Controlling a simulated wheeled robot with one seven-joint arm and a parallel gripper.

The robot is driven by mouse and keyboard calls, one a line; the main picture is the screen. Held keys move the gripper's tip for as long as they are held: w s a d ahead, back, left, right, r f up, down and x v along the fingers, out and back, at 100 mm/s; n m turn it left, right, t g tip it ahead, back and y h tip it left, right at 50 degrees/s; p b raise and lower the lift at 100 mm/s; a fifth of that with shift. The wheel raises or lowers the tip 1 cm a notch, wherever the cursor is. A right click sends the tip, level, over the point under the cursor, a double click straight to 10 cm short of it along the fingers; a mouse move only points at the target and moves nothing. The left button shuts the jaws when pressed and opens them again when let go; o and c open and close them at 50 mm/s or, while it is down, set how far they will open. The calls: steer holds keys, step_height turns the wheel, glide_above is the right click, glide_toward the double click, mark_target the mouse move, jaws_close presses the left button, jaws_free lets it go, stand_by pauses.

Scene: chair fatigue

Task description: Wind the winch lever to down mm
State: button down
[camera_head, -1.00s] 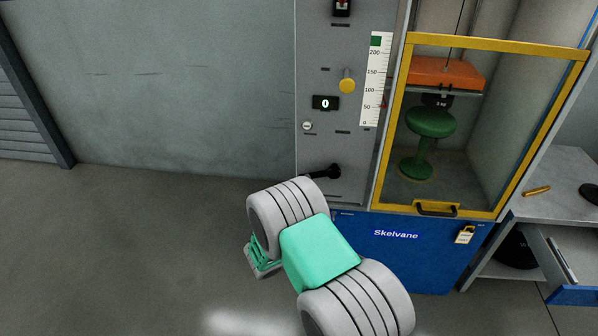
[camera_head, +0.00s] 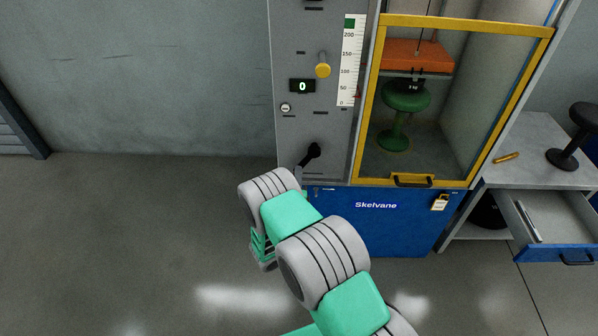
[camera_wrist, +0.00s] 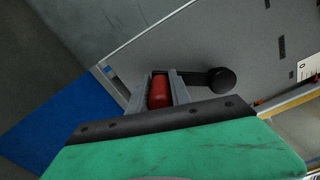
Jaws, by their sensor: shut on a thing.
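The winch lever (camera_head: 311,154) is a black crank on the lower part of the machine's grey panel, partly hidden behind my arm in the head view. In the wrist view its black hub and arm (camera_wrist: 219,78) lie right of my gripper. My gripper (camera_wrist: 160,90) is shut on the lever's red handle (camera_wrist: 159,91), which sits between the two grey fingers. In the head view the fingers are hidden behind my arm. A white scale (camera_head: 350,62) marked 0 to 200 stands on the panel, with a small red pointer (camera_head: 356,97) low beside it, slightly above 0.
A yellow-framed guard door (camera_head: 372,100) closes the chamber holding a green stool (camera_head: 396,125) under an orange weight (camera_head: 416,56). The panel has a yellow knob (camera_head: 322,71) and a display (camera_head: 302,86) reading 0. An open blue drawer (camera_head: 560,245) juts out at right. Floor at left is clear.

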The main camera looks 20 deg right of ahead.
steer(key=shift+s+d+f, duration=0.1)
steer(key=shift+f, duration=0.1)
steer(key=c, duration=1.2)
jaws_free()
steer(key=shift+r, duration=0.1)
steer(key=shift+s+a+b, duration=0.4)
steer(key=shift+s+b, duration=0.05)
steer(key=shift+b, duration=0.1)
steer(key=shift+b+v, duration=1.35)
steer(key=shift+v, duration=1.95)
steer(key=shift+d, duration=0.15)
